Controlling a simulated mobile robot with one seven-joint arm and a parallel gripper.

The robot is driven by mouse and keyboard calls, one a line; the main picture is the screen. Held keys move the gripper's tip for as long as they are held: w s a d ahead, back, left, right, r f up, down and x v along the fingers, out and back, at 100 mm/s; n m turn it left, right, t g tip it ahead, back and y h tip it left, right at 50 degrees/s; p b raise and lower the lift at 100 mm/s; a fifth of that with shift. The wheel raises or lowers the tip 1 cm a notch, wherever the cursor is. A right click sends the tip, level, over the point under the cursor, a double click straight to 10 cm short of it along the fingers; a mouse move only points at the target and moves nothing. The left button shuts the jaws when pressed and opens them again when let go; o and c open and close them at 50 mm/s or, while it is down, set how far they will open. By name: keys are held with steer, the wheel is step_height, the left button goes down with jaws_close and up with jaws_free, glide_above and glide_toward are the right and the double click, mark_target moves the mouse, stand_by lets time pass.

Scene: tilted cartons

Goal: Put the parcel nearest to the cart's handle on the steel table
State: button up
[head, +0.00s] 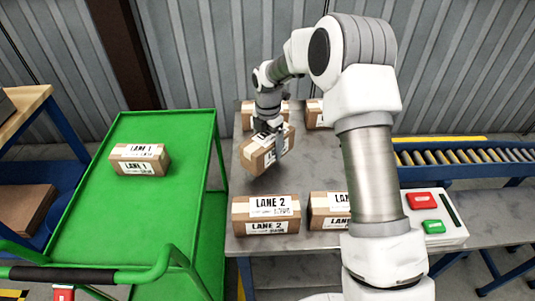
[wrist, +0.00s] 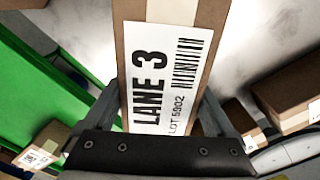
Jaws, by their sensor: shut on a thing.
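My gripper (head: 270,135) is shut on a brown carton (head: 260,155) over the steel table (head: 320,165). The wrist view shows this carton's label (wrist: 160,75), reading LANE 3, between the two fingers. The carton is tilted; I cannot tell whether its low corner touches the table. The green cart (head: 95,225) stands to the left, its handle (head: 75,273) with a black grip at the near end. One LANE 1 parcel (head: 140,159) lies on the cart, towards its far end; it also shows in the wrist view (wrist: 42,148).
A LANE 2 carton (head: 265,222) and another carton (head: 328,212) stand at the table's near edge. Two more (head: 246,114) (head: 314,114) stand at the back, partly hidden. A button box (head: 432,218) and a roller conveyor (head: 450,158) are at the right. The table's middle is bare.

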steer(key=shift+w+a+f, duration=0.15)
steer(key=shift+w+f, duration=0.15)
steer(key=shift+w, duration=0.05)
steer(key=shift+f, duration=1.85)
steer(key=shift+f, duration=0.1)
steer(key=shift+f, duration=0.15)
steer(key=o, duration=1.5)
